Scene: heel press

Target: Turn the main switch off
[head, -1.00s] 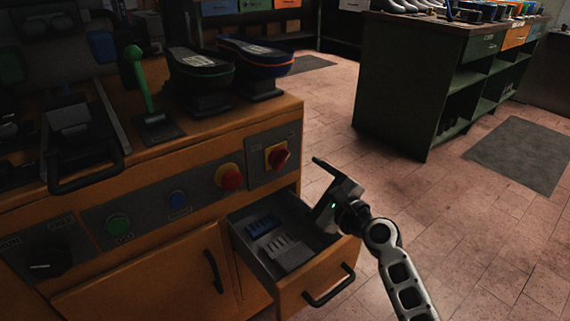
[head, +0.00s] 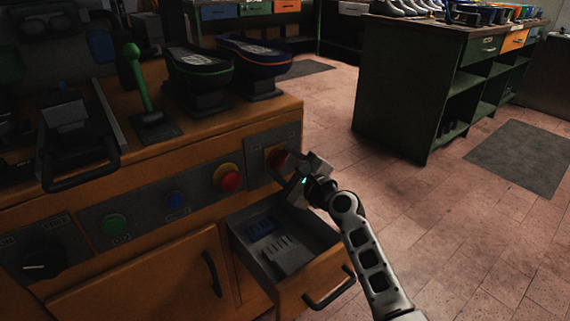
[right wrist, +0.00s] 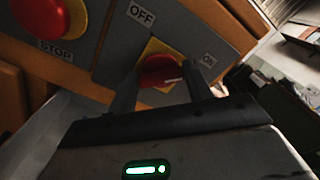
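The main switch (head: 274,156) is a red knob on a yellow plate at the right end of the orange press's front panel. In the right wrist view the red knob (right wrist: 158,70) sits between the labels OFF, upper left, and ON, right. A pale mark on the knob points right, toward the ON side. My right gripper (head: 292,163) is at the switch. In the right wrist view its dark fingers (right wrist: 161,88) stand apart, one on each side of the knob. I cannot tell whether they touch it. My left gripper is not in view.
A red stop button (head: 230,179) on a yellow ring is left of the switch. An open drawer (head: 318,243) juts out below my right gripper. A green lever (head: 137,78) and shoe forms (head: 252,62) are on top.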

